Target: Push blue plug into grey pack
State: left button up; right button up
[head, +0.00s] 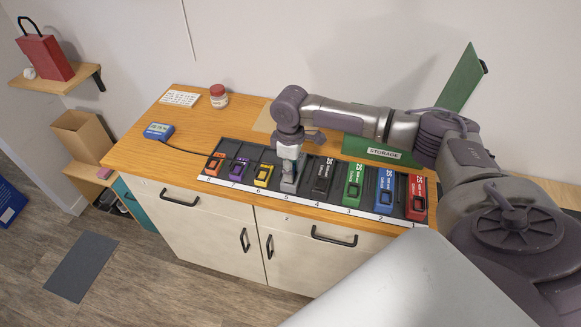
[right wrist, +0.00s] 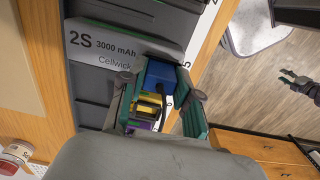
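The grey pack (head: 290,183) lies in slot 5 of a dark tray. Its label, "2S 3000 mAh Cellwick", shows in the right wrist view (right wrist: 115,43). My right gripper (head: 290,160) points down over this pack; its teal fingers (right wrist: 160,85) are on both sides of the blue plug (right wrist: 160,72) and appear closed on it. A black lead runs from the plug. The plug is at the pack's end near the number strip; whether it is seated cannot be told. The plug is hidden in the head view.
The tray also holds orange (head: 214,164), purple (head: 238,168) and yellow (head: 264,173) packs to the left, and black (head: 321,178), green (head: 353,187), blue (head: 385,191) and red (head: 416,198) packs to the right. A blue charger (head: 158,131) and a jar (head: 218,96) stand behind.

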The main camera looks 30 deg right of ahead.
jog(key=o, duration=0.3)
jog(key=shift+o, duration=0.2)
notch_tip(320, 180, up, 12)
jog(key=b, duration=0.3)
jog(key=shift+r, duration=0.15)
